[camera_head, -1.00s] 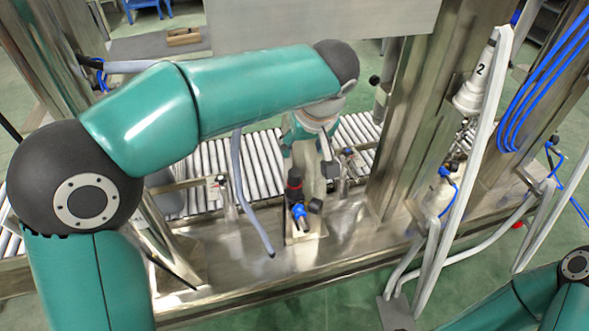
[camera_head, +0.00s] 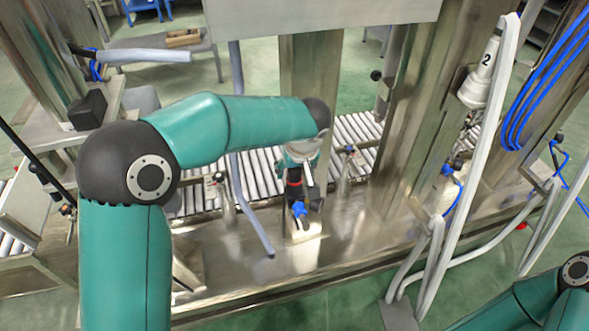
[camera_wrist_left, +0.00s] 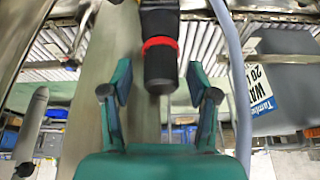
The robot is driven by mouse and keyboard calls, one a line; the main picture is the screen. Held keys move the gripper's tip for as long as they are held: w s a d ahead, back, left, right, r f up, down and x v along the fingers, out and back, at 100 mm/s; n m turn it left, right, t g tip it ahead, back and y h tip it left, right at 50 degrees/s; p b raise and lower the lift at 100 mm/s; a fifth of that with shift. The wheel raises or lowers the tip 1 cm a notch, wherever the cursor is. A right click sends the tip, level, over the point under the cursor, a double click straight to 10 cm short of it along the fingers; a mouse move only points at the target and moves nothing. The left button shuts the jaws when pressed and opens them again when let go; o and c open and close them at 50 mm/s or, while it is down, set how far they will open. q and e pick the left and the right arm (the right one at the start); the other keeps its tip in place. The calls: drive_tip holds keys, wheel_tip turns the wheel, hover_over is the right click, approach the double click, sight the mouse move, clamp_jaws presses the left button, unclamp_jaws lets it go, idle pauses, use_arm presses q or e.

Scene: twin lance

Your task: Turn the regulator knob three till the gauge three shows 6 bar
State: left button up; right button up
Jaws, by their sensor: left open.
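A regulator with a black knob (camera_wrist_left: 160,66) and a red ring stands on a pale block on the steel bench, with a blue fitting below. The regulator (camera_head: 295,190) also shows in the head view, partly covered by my left gripper (camera_head: 304,180). In the left wrist view my left gripper (camera_wrist_left: 158,78) is open, its two fingers on either side of the knob's end with gaps on both sides. I see no contact. No number is readable on this regulator, and no gauge face is readable. My right gripper is out of view.
A roller conveyor (camera_head: 262,172) runs behind the steel bench (camera_head: 350,235). A grey hose (camera_head: 250,215) hangs left of the regulator. A steel post (camera_head: 415,120) and a lance marked 2 (camera_head: 483,75) stand to the right. The bench beside the regulator is bare.

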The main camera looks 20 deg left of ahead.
use_arm(q)
clamp_jaws()
idle(0.3)
drive_tip(key=shift+m, duration=0.3)
drive_tip(key=shift+m+t+h, duration=0.3)
drive_tip(key=shift+m+h, duration=0.2)
drive_tip(key=shift+m, duration=0.7)
drive_tip(key=shift+r+m+h, duration=0.1)
drive_tip(key=shift+m+h, duration=0.5)
drive_tip(key=shift+m, duration=1)
unclamp_jaws()
